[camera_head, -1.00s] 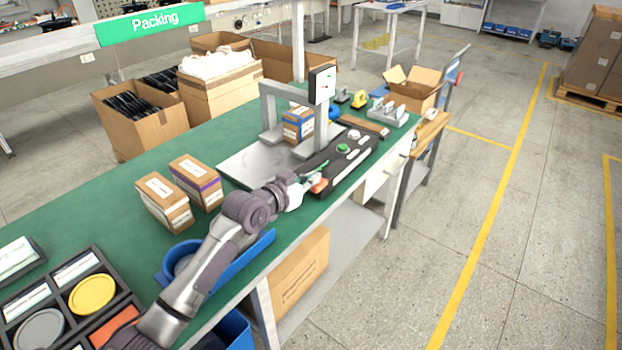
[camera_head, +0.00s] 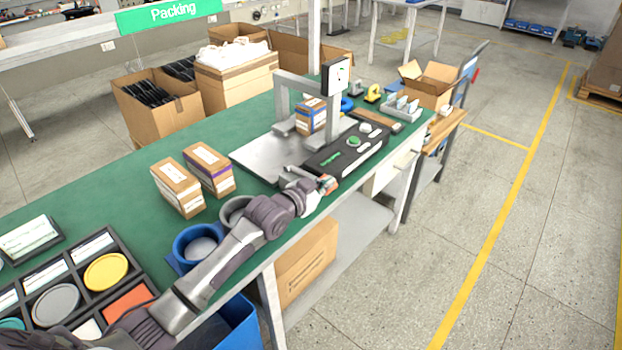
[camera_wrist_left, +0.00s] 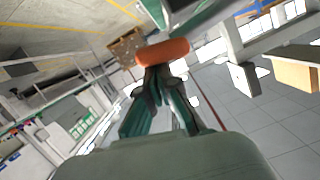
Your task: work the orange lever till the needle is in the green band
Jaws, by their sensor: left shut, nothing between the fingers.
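The orange lever (camera_head: 328,183) is at the near end of the black control panel (camera_head: 323,165). In the left wrist view its orange handle (camera_wrist_left: 162,52) lies across my fingertips. My left gripper (camera_head: 316,187) is right at the lever in the head view. In the left wrist view its fingers (camera_wrist_left: 164,78) are together with nothing between them, at the handle's near side; I cannot tell whether they touch it. The gauge (camera_head: 336,76) has a white face on a grey post above the panel. Its needle and green band are too small to read. My right gripper is not in view.
The panel has a green button (camera_head: 354,141) and pale controls. A grey metal plate (camera_head: 262,158) lies beside it. Two cartons (camera_head: 178,188) (camera_head: 209,169) and a blue bin (camera_head: 196,243) stand on the green table nearer me. Floor right of the table is clear.

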